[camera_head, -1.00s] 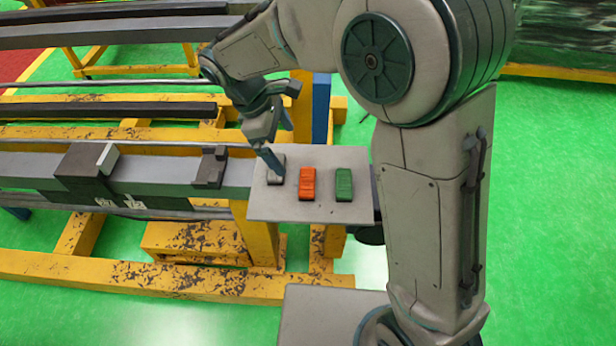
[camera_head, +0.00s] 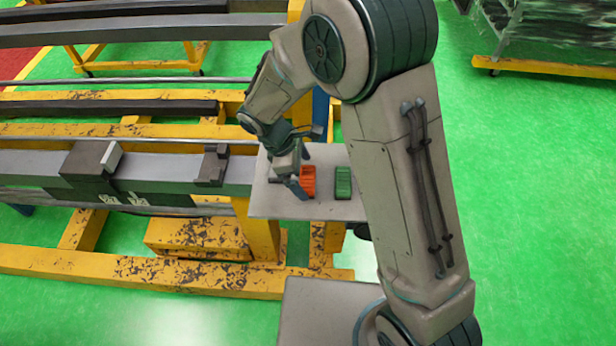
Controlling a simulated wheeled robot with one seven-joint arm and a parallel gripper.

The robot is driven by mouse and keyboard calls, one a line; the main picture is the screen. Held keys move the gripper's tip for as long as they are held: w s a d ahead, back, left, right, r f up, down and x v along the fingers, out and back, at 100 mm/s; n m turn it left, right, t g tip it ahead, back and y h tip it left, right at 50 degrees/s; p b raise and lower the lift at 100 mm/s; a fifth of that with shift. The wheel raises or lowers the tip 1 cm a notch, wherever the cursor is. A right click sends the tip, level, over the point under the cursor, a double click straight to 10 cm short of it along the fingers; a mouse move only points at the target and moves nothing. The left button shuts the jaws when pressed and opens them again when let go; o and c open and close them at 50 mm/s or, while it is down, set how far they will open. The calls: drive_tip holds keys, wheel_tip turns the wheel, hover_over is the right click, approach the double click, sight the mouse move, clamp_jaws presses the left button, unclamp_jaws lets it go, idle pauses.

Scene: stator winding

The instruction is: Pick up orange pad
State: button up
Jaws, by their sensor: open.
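The orange pad (camera_head: 310,182) lies on the light grey plate (camera_head: 262,205), in the middle of the plate. My gripper (camera_head: 299,176) is open, with its fingers pointing down at the left side of the orange pad. One finger covers part of the pad's left edge. I cannot tell whether a finger touches the pad. The pad appears to rest on the plate.
A green pad (camera_head: 343,184) lies just right of the orange one. A grey pad to the left is mostly hidden by my gripper. A dark bracket (camera_head: 213,165) and a dark block (camera_head: 90,165) sit on the grey beam to the left.

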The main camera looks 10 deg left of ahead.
drive_tip(key=shift+x, duration=0.95)
drive_tip(key=shift+c, duration=0.3)
drive_tip(key=c, duration=0.9)
drive_tip(key=shift+o, duration=0.2)
